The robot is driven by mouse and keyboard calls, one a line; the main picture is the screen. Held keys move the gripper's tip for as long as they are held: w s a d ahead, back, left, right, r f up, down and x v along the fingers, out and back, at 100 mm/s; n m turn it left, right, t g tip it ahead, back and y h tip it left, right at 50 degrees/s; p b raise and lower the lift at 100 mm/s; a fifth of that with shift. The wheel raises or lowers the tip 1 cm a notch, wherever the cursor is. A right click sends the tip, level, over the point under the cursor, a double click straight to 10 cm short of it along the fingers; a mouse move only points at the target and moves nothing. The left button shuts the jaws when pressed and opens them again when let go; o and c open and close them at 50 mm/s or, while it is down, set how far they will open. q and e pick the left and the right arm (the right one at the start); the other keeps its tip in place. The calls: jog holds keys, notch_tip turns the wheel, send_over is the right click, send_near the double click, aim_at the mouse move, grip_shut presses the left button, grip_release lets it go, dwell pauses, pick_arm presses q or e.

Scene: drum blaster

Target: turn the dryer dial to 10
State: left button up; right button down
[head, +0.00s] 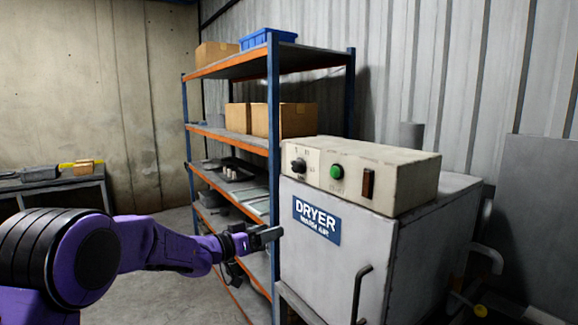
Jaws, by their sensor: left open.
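The dryer (345,262) is a grey box with a blue "DRYER" label, standing at the right. A pale control box (392,172) sits on its top. The dark round dial (299,165) is at the left end of the control panel, with marks around it too small to read. My left gripper (272,233) is open, below and left of the dial, close to the dryer's left front edge. It is apart from the dial; whether it touches the dryer I cannot tell. My right gripper is not in view.
A green button (336,171) and a brown switch (368,183) are right of the dial. A door handle (360,293) sticks out from the dryer front. A blue and orange shelf rack (274,110) with cardboard boxes (284,120) stands behind my left gripper.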

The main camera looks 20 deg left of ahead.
aim_at(294, 168)
pick_arm(q)
notch_tip(294, 168, up, 16)
jog(key=a+m+h, duration=0.1)
jog(key=a+m, duration=0.1)
jog(key=m, duration=0.2)
jog(key=shift+g, duration=0.4)
jog(key=p+x, duration=0.4)
jog(key=x, duration=0.5)
jog(key=shift+w, duration=0.2)
jog(key=shift+w+d, duration=0.25)
jog(key=shift+d, duration=0.05)
jog(key=shift+f, duration=0.1)
jog(key=c, duration=1)
